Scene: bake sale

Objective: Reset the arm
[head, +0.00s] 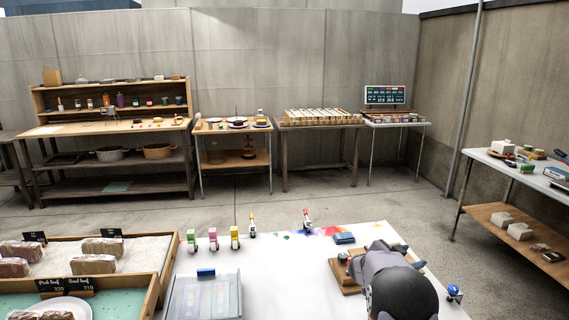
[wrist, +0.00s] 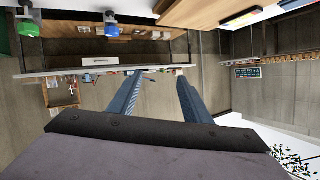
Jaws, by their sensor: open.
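My arm (head: 400,285), grey and black, is folded low over the right part of the white table (head: 270,270) in the head view. The wrist view is tipped, with table edges and shelves at odd angles behind the fingers.
Small green (head: 192,241), pink (head: 213,239) and yellow (head: 235,238) items stand along the table's far left edge. A clear-lidded case (head: 205,298) lies at front left. A blue block (head: 344,238) lies near my arm. A wooden tray (head: 165,265) borders the left.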

